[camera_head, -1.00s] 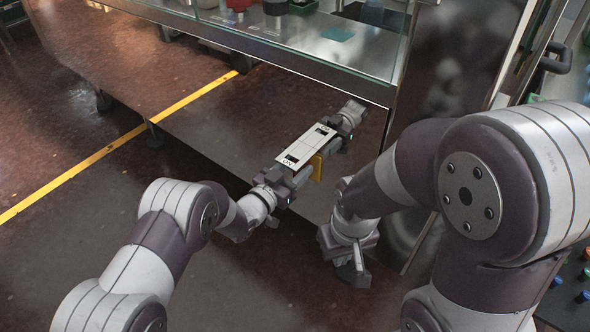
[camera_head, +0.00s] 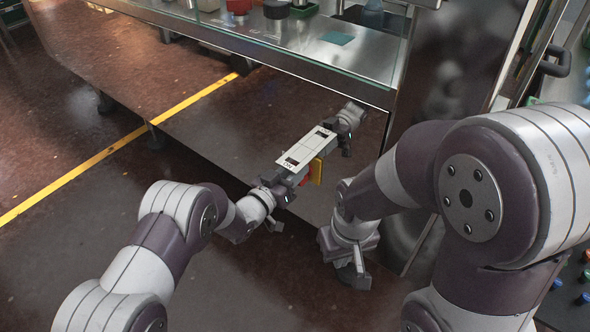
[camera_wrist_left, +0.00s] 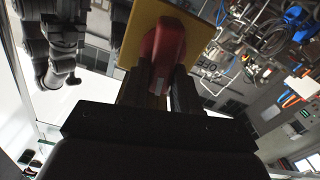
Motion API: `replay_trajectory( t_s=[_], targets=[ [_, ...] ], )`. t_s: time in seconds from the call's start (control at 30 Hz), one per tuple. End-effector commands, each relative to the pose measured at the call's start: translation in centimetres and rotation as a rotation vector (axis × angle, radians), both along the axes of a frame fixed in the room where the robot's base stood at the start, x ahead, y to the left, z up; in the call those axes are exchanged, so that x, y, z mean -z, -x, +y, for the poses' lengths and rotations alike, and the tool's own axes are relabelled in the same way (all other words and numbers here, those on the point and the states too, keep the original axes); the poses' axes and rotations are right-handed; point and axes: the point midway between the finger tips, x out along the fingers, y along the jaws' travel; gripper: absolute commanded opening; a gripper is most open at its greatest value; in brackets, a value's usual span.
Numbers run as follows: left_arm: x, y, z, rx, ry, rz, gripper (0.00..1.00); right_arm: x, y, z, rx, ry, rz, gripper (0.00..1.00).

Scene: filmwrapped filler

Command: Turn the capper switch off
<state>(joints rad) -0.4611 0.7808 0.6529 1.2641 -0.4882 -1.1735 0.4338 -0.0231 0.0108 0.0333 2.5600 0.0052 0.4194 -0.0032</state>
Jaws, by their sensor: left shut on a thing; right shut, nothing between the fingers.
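The capper switch is a red knob on a yellow plate. In the left wrist view the red knob (camera_wrist_left: 167,45) sits between the fingers of my left gripper (camera_wrist_left: 165,82), with the yellow plate (camera_wrist_left: 136,36) behind it. An OFF mark shows to the right of the plate. In the head view my left gripper (camera_head: 292,183) is at the steel front panel, and only a bit of the yellow plate (camera_head: 316,172) shows beside it. A white label plate (camera_head: 306,147) with black marks is just above. My right gripper (camera_head: 353,270) is shut and empty, pointing down, apart from the switch.
The reflective steel panel (camera_head: 225,140) mirrors my left gripper. A glass-edged counter (camera_head: 290,50) with containers is above it. A yellow floor line (camera_head: 75,173) runs at left. Open floor lies at lower left. Coloured buttons (camera_head: 558,283) are at the right edge.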

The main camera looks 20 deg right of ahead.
Motion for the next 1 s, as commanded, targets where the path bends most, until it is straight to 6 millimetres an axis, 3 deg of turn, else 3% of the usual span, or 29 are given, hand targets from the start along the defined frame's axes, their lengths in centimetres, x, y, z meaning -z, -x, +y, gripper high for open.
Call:
replay_trajectory(
  t_s=[1.0],
  targets=[
    [1.1, -1.0, 0.9, -0.001, 0.589, 0.756, 0.00, -1.4, 0.0, 0.0, 0.000, 0.000, 0.000, 0.00]
  ],
)
